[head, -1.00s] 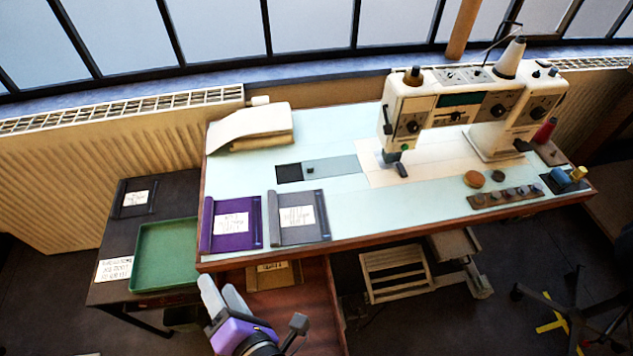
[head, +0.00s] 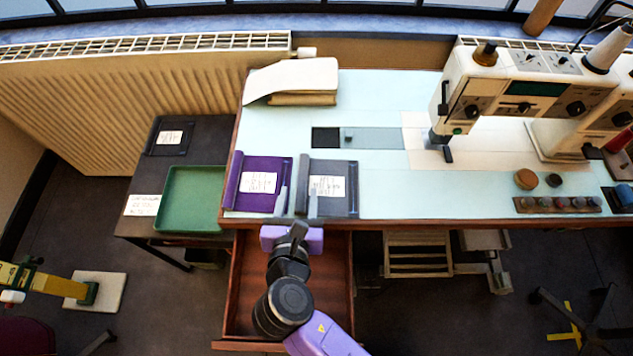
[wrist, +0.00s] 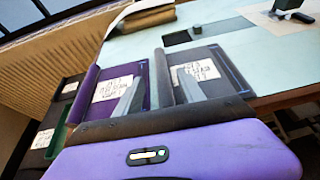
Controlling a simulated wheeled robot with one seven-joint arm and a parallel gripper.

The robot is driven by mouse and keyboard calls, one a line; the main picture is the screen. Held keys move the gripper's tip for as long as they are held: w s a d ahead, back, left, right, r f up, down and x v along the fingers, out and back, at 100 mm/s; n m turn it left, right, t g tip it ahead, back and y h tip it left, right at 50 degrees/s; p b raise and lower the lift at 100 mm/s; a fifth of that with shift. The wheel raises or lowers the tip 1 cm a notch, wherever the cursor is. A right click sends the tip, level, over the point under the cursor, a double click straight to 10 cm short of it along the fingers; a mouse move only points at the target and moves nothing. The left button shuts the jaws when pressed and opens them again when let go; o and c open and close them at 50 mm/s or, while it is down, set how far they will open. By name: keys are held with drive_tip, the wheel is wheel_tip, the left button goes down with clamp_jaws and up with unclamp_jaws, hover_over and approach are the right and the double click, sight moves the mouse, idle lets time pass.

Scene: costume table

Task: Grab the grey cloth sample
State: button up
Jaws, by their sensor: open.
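The grey cloth sample (head: 340,187) lies flat near the front edge of the table, with a white handwritten label on it. It also shows in the wrist view (wrist: 217,75). The purple cloth sample (head: 251,197) lies just to its left, also labelled, and shows in the wrist view (wrist: 103,112). My gripper (head: 298,203) is open and empty. In the head view its fingers reach over the table's front edge, one at the purple sample's right side and one at the grey sample's left part. I cannot tell whether they touch the cloth.
The sewing machine (head: 510,82) stands at the right of the table (head: 390,195). Folded cream cloth (head: 300,78) lies at the back left. A green tray (head: 190,200) sits on the dark side table (head: 205,136). An open drawer (head: 328,290) is below my gripper.

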sight(302, 184)
drive_tip(key=x, duration=0.4)
drive_tip(key=shift+w+d+f, duration=0.1)
drive_tip(key=shift+w+d, duration=0.05)
drive_tip(key=shift+w, duration=0.05)
clamp_jaws()
